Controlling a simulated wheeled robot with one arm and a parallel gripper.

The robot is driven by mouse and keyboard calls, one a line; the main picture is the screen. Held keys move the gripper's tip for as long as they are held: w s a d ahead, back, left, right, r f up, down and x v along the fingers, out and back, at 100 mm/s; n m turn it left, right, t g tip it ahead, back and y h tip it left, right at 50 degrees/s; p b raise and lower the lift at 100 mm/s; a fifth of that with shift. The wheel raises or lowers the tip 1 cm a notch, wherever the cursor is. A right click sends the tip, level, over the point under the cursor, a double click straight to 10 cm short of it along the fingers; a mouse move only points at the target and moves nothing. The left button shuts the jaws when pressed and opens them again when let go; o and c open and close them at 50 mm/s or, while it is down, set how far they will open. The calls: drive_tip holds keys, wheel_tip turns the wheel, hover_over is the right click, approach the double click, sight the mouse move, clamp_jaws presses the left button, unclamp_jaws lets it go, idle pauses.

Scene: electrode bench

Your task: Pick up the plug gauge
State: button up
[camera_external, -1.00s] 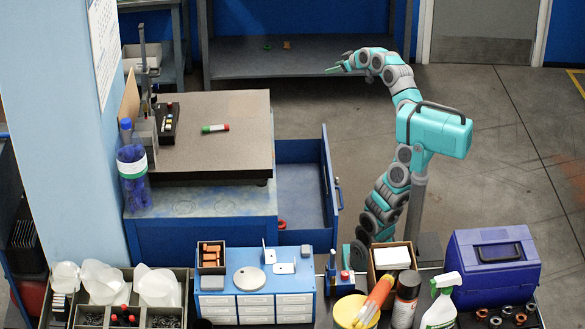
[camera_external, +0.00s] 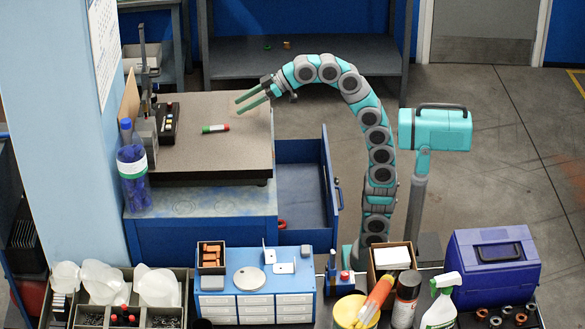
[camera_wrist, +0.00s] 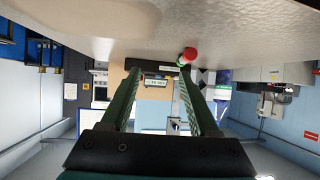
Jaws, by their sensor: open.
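The plug gauge (camera_external: 215,128) is a short rod with a red end, a pale middle and a green end. It lies on the grey surface plate (camera_external: 225,160) on the blue bench. In the wrist view, the plug gauge (camera_wrist: 187,56) shows red end nearest, beyond the fingertips. My gripper (camera_external: 240,104) has two green fingers, spread apart with nothing between them. It is over the right back part of the plate, to the right of the gauge and apart from it. The wrist view shows the open fingers (camera_wrist: 160,72) from behind, with the plate's surface along the top.
A height stand (camera_external: 147,100) and a dark block with coloured buttons (camera_external: 168,122) stand at the plate's left. A blue bottle (camera_external: 133,165) stands at the left front. An open blue drawer (camera_external: 325,180) sticks out right of the bench. The plate around the gauge is clear.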

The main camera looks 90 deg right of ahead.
sight(223, 123)
drive_tip(key=shift+n+y, duration=0.4)
drive_tip(key=shift+y, duration=0.1)
drive_tip(key=a, duration=0.4)
drive_tip(key=shift+w+a+r, duration=0.1)
drive_tip(key=shift+r, duration=0.1)
drive_tip(key=shift+w+a+f, duration=0.15)
drive_tip(key=shift+w+a, duration=0.05)
drive_tip(key=shift+w, duration=0.05)
drive_tip(key=shift+d+x, duration=0.2)
drive_tip(key=shift+x, duration=3.35)
drive_tip(key=shift+s+f, duration=0.15)
drive_tip(key=shift+f, duration=0.05)
drive_tip(key=shift+c, duration=0.3)
clamp_jaws()
